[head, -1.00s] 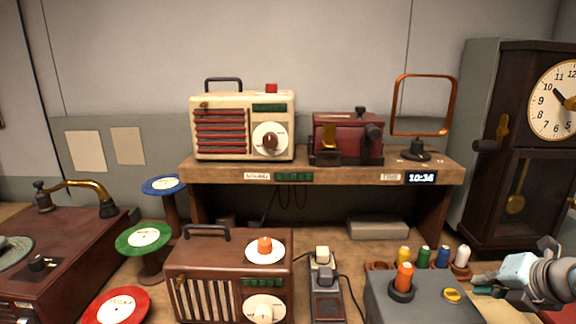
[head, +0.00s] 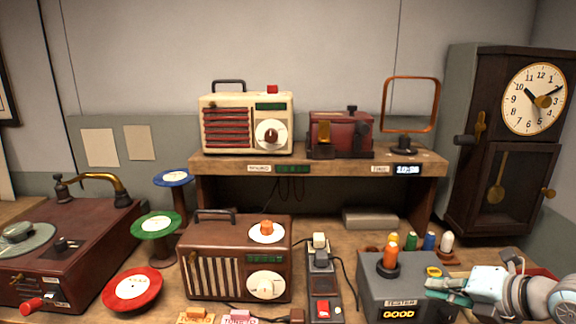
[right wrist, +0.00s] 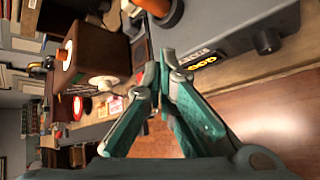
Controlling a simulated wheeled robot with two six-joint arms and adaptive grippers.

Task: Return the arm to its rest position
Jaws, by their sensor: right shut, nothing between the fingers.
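My right arm comes in from the right edge of the head view, and its gripper (head: 446,292) is in front of the grey tester box (head: 408,290) at its right end. In the right wrist view the gripper's green fingers (right wrist: 165,75) are together and empty, with the tester (right wrist: 225,30) beyond them. The tester's display reads GOOD, and an orange piece (head: 390,258) stands upright in its socket. My left gripper is not in view.
A brown radio (head: 190,262), a power strip (head: 322,285) and several colored spools stand near the tester. A shelf (head: 330,165) holds a cream radio (head: 225,125). A clock cabinet (head: 480,150) stands at right. A record player (head: 90,240) is at left.

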